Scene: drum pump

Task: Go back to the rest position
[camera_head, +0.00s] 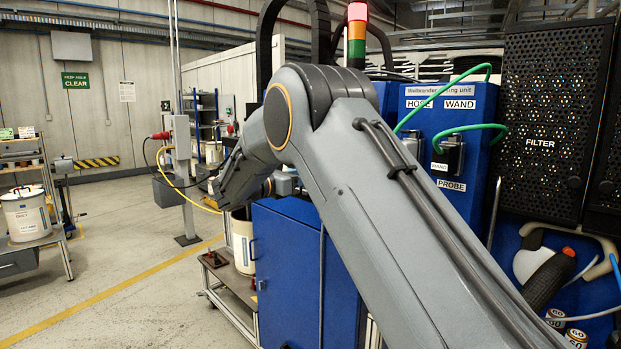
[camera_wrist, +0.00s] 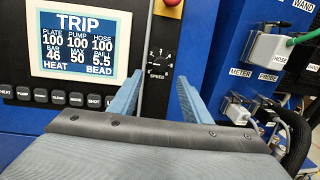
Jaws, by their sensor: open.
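My gripper (camera_wrist: 160,82) shows in the wrist view with its two blue-grey fingers apart and nothing between them. It faces a dark control panel with a speed dial (camera_wrist: 158,66) seen between the fingers. I cannot tell the gap between the fingertips and the panel. In the head view my arm reaches across the middle and bends down to the left; the fingers cannot be made out there.
A lit screen (camera_wrist: 86,45) reads TRIP above a row of buttons. Plugged connectors (camera_wrist: 268,48) and cables are at the right. In the head view a blue cabinet (camera_head: 285,270) stands below my arm, and a trolley with a pail (camera_head: 25,212) is at the left. Open floor lies between.

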